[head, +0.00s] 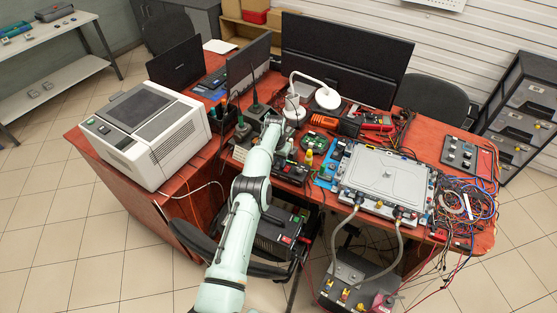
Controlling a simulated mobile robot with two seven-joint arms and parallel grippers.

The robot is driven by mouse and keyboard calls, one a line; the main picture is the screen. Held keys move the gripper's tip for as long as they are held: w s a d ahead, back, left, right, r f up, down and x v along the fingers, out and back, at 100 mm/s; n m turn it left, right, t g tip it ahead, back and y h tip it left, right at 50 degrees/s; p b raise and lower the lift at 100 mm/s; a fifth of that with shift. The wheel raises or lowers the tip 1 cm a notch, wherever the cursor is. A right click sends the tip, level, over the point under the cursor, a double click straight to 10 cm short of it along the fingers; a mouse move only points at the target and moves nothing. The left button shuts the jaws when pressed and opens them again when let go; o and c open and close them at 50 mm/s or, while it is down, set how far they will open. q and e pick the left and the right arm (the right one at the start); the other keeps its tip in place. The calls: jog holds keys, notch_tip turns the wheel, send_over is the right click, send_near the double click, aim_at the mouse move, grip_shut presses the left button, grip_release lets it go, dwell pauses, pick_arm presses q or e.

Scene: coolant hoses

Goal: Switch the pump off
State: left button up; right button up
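A dark grey unit (352,280) stands on the floor below the front of the desk, with yellow fittings and a reddish part at its right. Two grey hoses (398,245) run from it up to a silver flat box (386,177) on the desk. I take this floor unit to be the pump; its switch is too small to make out. A black box (280,240) with a red and a green control stands left of it, partly behind my arm. My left gripper (272,121) is over the desk's middle, well above and away from both; its fingers are too small to read. My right gripper is out of view.
The red-brown desk (425,148) carries a white printer-like machine (145,135), monitors (345,60), a white lamp (318,88) and several small devices. Loose coloured cables (468,200) hang over its right end. Tiled floor lies free at the lower left.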

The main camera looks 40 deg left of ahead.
aim_at(277, 167)
pick_arm(q)
notch_tip(277, 167, up, 13)
jog(key=s, duration=0.1)
jog(key=shift+s+d+r, duration=0.15)
jog(key=shift+s+d, duration=0.05)
jog(key=shift+s, duration=0.2)
jog(key=shift+d, duration=0.1)
dwell(0.4)
